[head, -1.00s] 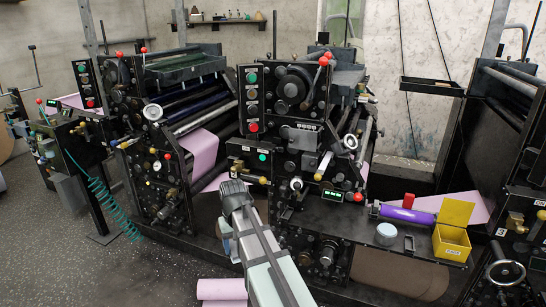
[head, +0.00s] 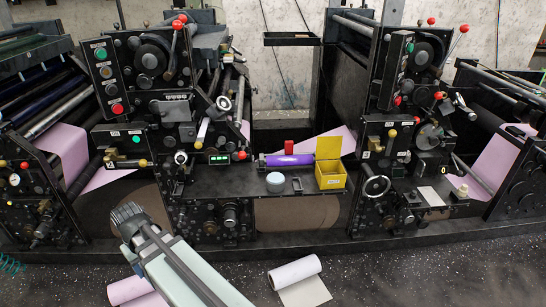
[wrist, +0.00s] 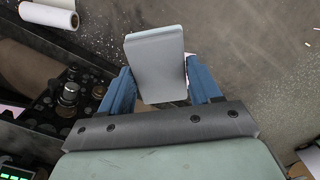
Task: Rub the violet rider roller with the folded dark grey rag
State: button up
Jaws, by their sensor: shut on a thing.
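The violet rider roller (head: 288,160) lies on the dark shelf between two press units in the head view, left of an open yellow box. Nothing touches its violet surface from above. In the wrist view my gripper (wrist: 161,82) has its blue fingers shut on a pale grey slab with rounded edges (wrist: 155,50). It looks lighter than the dark grey rag of the task; I cannot tell whether it is that rag. The slab is above the speckled floor, away from the roller. The roller is not in the wrist view, and my fingers do not show in the head view.
The yellow box (head: 331,178) stands close right of the roller. A round pale tin (head: 275,182) sits in front and a red block (head: 289,147) behind. A white paper roll (head: 294,272) lies on the floor. Levers and knobs jut from both press units.

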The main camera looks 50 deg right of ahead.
dwell(0.6)
jog(key=s+d+r+m+t+h, duration=0.1)
jog(key=s+d+m, duration=0.35)
jog(key=d, duration=1.35)
jog(key=s+d+r+m+t+h, duration=0.1)
jog(key=s+d+m+h, duration=0.3)
jog(key=d, duration=1.5)
jog(key=s+d+m+t+y, duration=0.15)
jog(key=s+d, duration=0.45)
jog(key=d, duration=1.2)
jog(key=shift+t+h, duration=0.45)
jog(key=shift+h, duration=0.3)
jog(key=w+d+r, duration=0.1)
jog(key=w+d, duration=0.1)
jog(key=d, duration=0.1)
jog(key=w+d+r, duration=0.1)
jog(key=w+d, duration=0.1)
jog(key=d, duration=0.2)
jog(key=w+d+r, duration=0.2)
jog(key=d, duration=0.1)
jog(key=shift+w+d, duration=0.25)
jog(key=shift+w, duration=0.1)
jog(key=shift+w+d+r+n+t+h, duration=0.25)
jog(key=shift+w+d+r+t+h, duration=0.1)
jog(key=shift+d+r+t, duration=0.2)
jog(key=shift+w+d+r+n+t+h, duration=0.25)
jog(key=shift+w+d+r+t+h, duration=0.1)
jog(key=shift+d+r+t, duration=0.2)
jog(key=shift+w, duration=0.1)
